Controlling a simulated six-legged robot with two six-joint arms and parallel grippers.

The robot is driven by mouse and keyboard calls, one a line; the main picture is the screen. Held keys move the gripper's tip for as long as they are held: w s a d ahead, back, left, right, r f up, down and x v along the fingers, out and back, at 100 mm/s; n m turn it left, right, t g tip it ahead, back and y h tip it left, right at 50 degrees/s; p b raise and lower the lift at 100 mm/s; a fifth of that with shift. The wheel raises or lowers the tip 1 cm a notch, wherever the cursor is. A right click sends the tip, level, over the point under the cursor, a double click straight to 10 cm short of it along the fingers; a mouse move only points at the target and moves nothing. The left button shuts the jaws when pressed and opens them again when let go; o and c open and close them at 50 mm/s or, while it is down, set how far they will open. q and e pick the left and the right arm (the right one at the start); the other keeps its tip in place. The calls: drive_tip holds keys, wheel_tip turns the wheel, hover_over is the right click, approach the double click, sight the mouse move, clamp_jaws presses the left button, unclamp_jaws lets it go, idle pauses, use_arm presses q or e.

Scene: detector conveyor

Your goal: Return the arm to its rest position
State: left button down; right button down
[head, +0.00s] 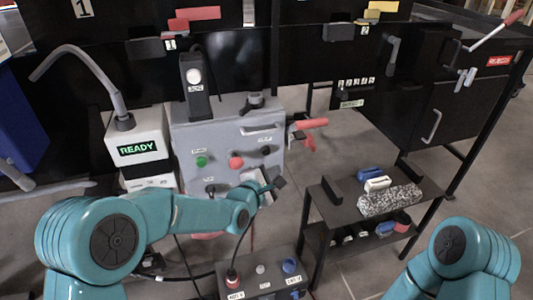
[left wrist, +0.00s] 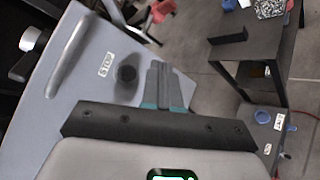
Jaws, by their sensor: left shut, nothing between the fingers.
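My left arm comes in from the left in the head view and reaches in front of the grey control box (head: 222,135). My left gripper (head: 279,183) is shut and empty near the lower right corner of that box. In the left wrist view the closed fingers (left wrist: 160,72) point away, beside a black knob (left wrist: 127,74) on the box panel; I cannot tell whether they touch the panel. My right arm shows at the lower right of the head view, bent, with its gripper out of view.
A unit with a READY display (head: 138,149) stands left of the box. A small black table (head: 340,206) with a speckled block (head: 390,200) stands to the right. A low box with a red plug and blue knob (head: 262,284) sits below the gripper. Grey floor is open farther right.

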idle(0.4)
use_arm(q)
drive_tip(key=s+a+f+n+g+y+p, duration=0.1)
drive_tip(key=s+a+f+g+y+p, duration=0.2)
drive_tip(key=a+f, duration=0.35)
drive_tip(key=s+a+f+g+p, duration=0.2)
drive_tip(key=s+a+f+p, duration=0.25)
drive_tip(key=s+f, duration=0.2)
drive_tip(key=s+f+m+g, duration=0.4)
drive_tip(key=s+m, duration=0.5)
drive_tip(key=s, duration=0.4)
drive_tip(key=s+f+m+g+p, duration=0.1)
drive_tip(key=s+f+m+g, duration=0.3)
drive_tip(key=s+m, duration=0.5)
drive_tip(key=s, duration=0.5)
drive_tip(key=shift+s+a+f, duration=0.2)
drive_tip(key=shift+a+f, duration=0.15)
drive_tip(key=shift+a, duration=0.05)
